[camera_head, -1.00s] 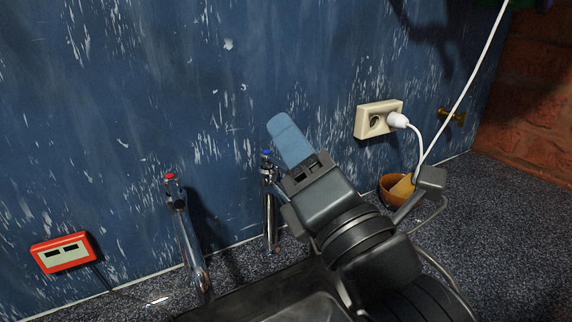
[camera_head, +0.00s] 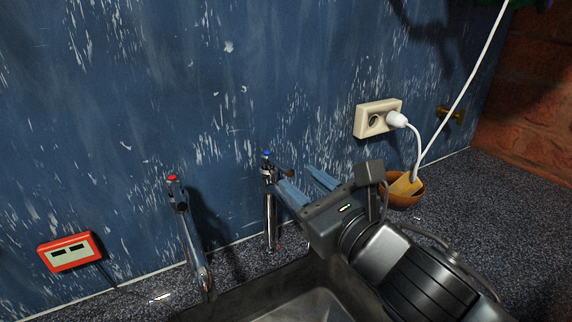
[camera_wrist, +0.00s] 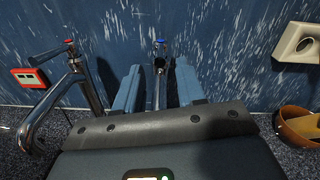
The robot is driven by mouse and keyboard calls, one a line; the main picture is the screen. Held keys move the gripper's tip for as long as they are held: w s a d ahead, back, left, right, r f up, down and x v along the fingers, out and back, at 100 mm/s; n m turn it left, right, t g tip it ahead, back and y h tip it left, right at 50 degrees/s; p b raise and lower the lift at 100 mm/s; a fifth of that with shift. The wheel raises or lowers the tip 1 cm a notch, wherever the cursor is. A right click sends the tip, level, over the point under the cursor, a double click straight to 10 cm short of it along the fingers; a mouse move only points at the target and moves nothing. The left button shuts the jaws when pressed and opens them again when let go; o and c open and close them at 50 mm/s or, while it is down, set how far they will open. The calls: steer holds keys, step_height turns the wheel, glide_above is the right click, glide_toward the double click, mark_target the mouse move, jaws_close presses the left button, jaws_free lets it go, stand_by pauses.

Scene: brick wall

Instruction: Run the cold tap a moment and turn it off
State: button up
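The cold tap (camera_head: 269,215) is a chrome post with a blue cap, standing at the wall behind the sink. A short dark piece (camera_head: 286,172) sticks out to the right near its top. My gripper (camera_head: 293,175) is open, its two blue fingers pointing at the upper part of this tap. In the wrist view the cold tap (camera_wrist: 160,88) shows between the spread fingers, with a round dark end facing the camera. I cannot tell whether a finger touches it. No running water is visible.
A red-capped chrome tap (camera_head: 190,240) stands to the left, with a red box (camera_head: 67,253) farther left. A wall socket (camera_head: 378,118) holds a white plug and cord. A brown bowl (camera_head: 405,198) with a yellowish item sits right, near my arm. The sink (camera_head: 300,306) lies below.

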mark_target(286, 166)
steer(key=shift+p+x, duration=0.75)
steer(key=shift+x, duration=2)
jaws_close()
